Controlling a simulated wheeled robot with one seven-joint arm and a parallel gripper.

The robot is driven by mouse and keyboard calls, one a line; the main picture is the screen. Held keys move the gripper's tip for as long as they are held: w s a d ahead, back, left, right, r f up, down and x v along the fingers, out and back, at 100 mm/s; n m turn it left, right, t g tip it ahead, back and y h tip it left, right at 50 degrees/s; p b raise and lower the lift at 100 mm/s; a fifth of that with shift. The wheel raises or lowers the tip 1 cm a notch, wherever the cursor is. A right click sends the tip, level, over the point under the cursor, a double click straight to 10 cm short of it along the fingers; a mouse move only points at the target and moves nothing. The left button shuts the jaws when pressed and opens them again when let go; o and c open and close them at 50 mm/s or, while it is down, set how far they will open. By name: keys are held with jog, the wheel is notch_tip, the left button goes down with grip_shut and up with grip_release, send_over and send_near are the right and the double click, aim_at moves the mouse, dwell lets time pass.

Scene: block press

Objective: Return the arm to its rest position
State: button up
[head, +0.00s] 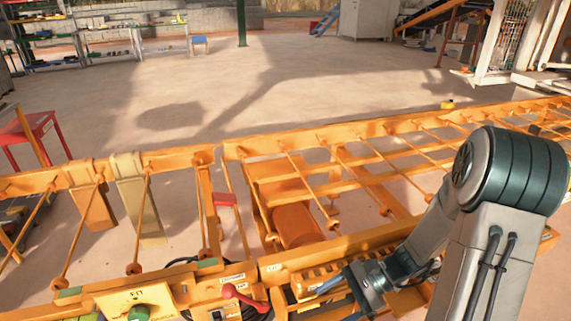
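My arm rises at the right of the head view, bends at a dark elbow, and reaches down and left over the orange machine frame. My gripper (332,303) is at the lower middle, over a slotted orange part (305,272) beside the control panel. Its two fingers point left and stand apart, with nothing visible between them. I cannot tell whether it touches the machine.
An orange frame with thin rods (375,160) spans the foreground. A control panel with a green knob (139,312) and a red lever (245,297) sits at lower left. A red stool (32,135) stands at left. The floor beyond is open, with shelves (100,42) behind.

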jog(key=s+d+r+n+t+h+p, duration=0.1)
jog(key=s+r+n+h+p, duration=0.1)
jog(key=r, duration=0.6)
jog(key=s+d+r+n+t+h+p, duration=0.1)
jog(key=s+r+n+t+h+p, duration=0.1)
jog(key=r+n+h, duration=0.3)
jog(key=s+d+r+n+t+h+p, duration=0.2)
jog(key=s+r+n+h+p, duration=0.1)
jog(key=r, duration=0.8)
jog(key=shift+r+n+h+p, duration=0.2)
jog(key=shift+n+h+p, duration=0.25)
jog(key=shift+n, duration=0.75)
